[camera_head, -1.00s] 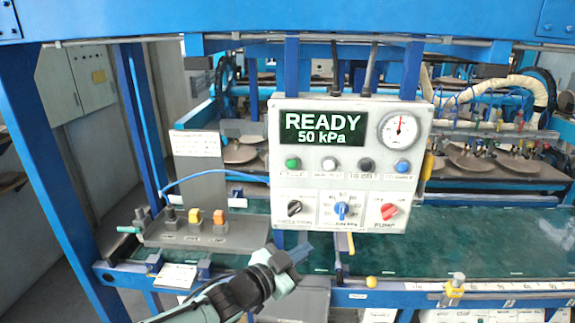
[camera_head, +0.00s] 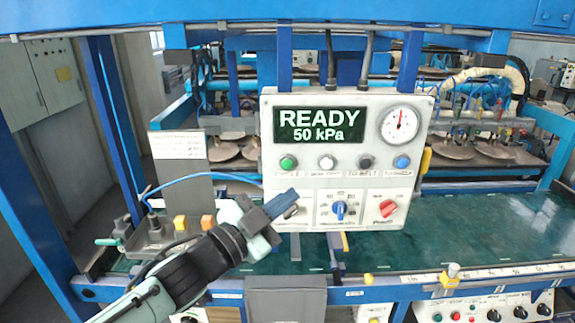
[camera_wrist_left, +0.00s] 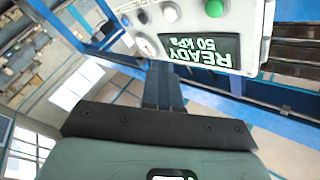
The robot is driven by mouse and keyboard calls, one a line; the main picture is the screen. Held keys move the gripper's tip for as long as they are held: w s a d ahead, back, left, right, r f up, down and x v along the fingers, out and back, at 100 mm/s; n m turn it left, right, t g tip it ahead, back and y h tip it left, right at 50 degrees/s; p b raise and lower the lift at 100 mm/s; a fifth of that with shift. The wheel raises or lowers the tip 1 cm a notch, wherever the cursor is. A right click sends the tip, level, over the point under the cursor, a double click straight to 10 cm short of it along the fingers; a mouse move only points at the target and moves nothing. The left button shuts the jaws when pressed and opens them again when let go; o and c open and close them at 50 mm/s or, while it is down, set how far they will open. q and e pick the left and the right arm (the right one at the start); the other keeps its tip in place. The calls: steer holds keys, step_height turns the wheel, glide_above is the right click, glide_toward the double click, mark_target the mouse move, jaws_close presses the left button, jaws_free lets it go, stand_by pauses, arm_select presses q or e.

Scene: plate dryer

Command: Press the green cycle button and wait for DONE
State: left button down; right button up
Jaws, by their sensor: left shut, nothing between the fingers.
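The white control panel (camera_head: 250,150) hangs in the middle of the head view. Its display (camera_head: 318,125) reads READY and 50 kPa. The green button (camera_head: 288,162) is at the left end of a row of buttons under the display. In the left wrist view the green button (camera_wrist_left: 215,7) is at the top edge and the display (camera_wrist_left: 195,50) appears upside down. My left gripper (camera_head: 285,201) is shut and empty, below the green button, in front of the black knob at the panel's lower left. It also shows in the left wrist view (camera_wrist_left: 161,75). My right gripper is not in view.
The panel also carries white, dark and blue buttons, a gauge (camera_head: 402,125), a blue knob (camera_head: 340,209) and a red knob (camera_head: 388,208). A green table (camera_head: 470,225) lies behind, with blue frame posts around.

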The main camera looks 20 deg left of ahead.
mark_target(283, 174)
arm_select(q)
steer(key=shift+w+a+p, duration=0.4)
steer(key=shift+w+p, duration=0.2)
steer(key=shift+w, duration=0.85)
steer(key=shift+w+a+p, duration=0.45)
steer(key=shift+w+p, duration=0.1)
steer(key=shift+w, duration=0.85)
steer(key=shift+w+a+p, duration=0.4)
steer(key=shift+w+p, duration=0.2)
steer(key=shift+w, duration=0.85)
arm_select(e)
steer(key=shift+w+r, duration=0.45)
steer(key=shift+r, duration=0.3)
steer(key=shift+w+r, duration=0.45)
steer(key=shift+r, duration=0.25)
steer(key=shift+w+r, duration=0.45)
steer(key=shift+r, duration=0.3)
arm_select(q)
steer(key=shift+w+a, duration=0.1)
steer(key=shift+w, duration=0.35)
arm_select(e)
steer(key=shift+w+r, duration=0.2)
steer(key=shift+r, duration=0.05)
arm_select(q)
steer(key=shift+s, duration=0.1)
